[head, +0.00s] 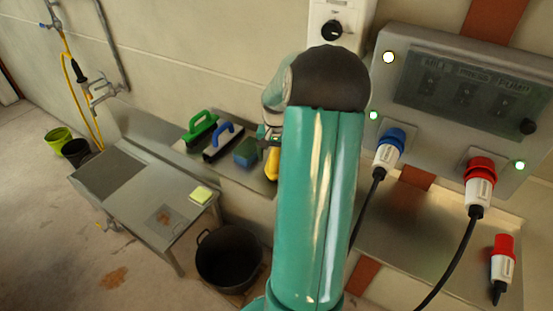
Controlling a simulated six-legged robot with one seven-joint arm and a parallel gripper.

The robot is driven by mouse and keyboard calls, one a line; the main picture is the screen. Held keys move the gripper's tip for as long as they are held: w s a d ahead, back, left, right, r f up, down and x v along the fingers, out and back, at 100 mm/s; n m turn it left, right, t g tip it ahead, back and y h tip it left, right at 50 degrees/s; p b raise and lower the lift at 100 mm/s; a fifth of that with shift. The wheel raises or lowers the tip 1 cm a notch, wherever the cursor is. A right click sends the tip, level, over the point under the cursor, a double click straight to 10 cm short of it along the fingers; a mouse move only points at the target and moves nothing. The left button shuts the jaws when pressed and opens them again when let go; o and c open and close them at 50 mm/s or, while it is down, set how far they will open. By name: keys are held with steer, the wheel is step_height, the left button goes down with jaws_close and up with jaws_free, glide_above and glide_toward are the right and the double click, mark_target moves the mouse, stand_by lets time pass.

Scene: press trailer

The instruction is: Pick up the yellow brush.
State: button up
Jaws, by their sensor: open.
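The yellow brush (272,164) lies at the right end of a metal shelf against the wall. Only its left part shows; my teal arm hides the rest. My gripper (268,140) is small in view, just above the yellow brush, and partly hidden behind my arm. It is open, and I see nothing held in it. I cannot tell whether its fingers touch the brush.
Left along the shelf (236,175) are a blue-green block (246,152), a blue-handled brush (222,140) and a green-handled brush (199,127). A sink bench (150,205) and black tub (228,258) stand below. A grey panel (420,110) with plugs is right.

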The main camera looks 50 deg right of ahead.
steer(key=c, duration=1.2)
steer(key=shift+r, duration=0.1)
steer(key=shift+r, duration=0.1)
steer(key=shift+r, duration=0.6)
steer(key=s+a+r, duration=0.6)
steer(key=s+r, duration=0.1)
steer(key=s+a+r, duration=0.3)
steer(key=s+r, duration=0.1)
steer(key=shift+r, duration=0.25)
